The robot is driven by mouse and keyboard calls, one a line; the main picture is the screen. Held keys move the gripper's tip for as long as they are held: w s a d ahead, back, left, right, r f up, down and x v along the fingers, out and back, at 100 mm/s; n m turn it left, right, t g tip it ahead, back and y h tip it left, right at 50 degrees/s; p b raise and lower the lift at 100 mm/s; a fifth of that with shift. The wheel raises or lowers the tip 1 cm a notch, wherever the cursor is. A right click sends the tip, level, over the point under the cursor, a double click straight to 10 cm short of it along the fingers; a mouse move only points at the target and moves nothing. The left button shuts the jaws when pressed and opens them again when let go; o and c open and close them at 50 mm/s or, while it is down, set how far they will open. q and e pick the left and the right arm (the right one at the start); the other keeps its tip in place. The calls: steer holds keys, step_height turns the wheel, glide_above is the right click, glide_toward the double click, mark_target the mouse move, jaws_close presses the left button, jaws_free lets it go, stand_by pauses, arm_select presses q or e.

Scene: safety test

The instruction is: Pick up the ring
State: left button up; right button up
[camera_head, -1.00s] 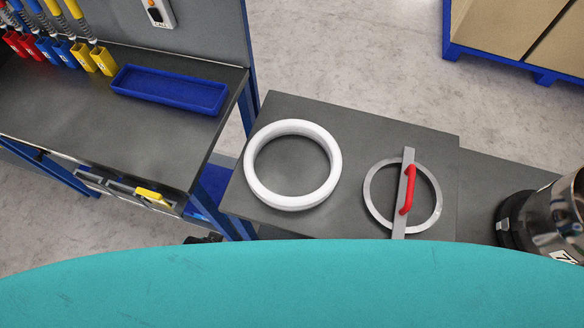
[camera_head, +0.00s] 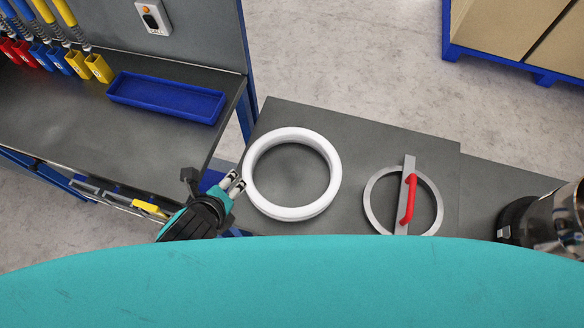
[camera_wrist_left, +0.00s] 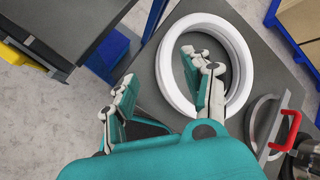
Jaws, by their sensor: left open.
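A thick white ring (camera_head: 290,213) lies flat on a dark grey table. It also shows in the left wrist view (camera_wrist_left: 243,58). My left gripper (camera_head: 234,183) is open and empty at the ring's left side in the head view. In the left wrist view, my left gripper (camera_wrist_left: 162,82) has one finger in front of the ring's opening and the other outside its left edge. The near left rim appears between the fingers; I cannot tell the height gap. My right gripper is not in view.
A flat metal ring (camera_head: 368,207) with a grey bar and red handle (camera_head: 408,200) lies right of the white ring. A shiny metal container (camera_head: 556,222) stands at the far right. A workbench with a blue tray (camera_head: 167,97) is at the left.

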arm_select(q)
steer(key=d+m+t, duration=0.1)
steer(key=m, duration=0.8)
glide_toward(250, 164)
steer(key=x, duration=0.4)
steer(key=shift+a, duration=0.3)
steer(key=shift+d+x, duration=0.1)
steer(key=shift+x, duration=1.4)
steer(key=shift+d+x, duration=0.15)
steer(key=shift+x, duration=1.35)
steer(key=shift+s, duration=0.1)
steer(key=shift+c, duration=0.3)
jaws_close()
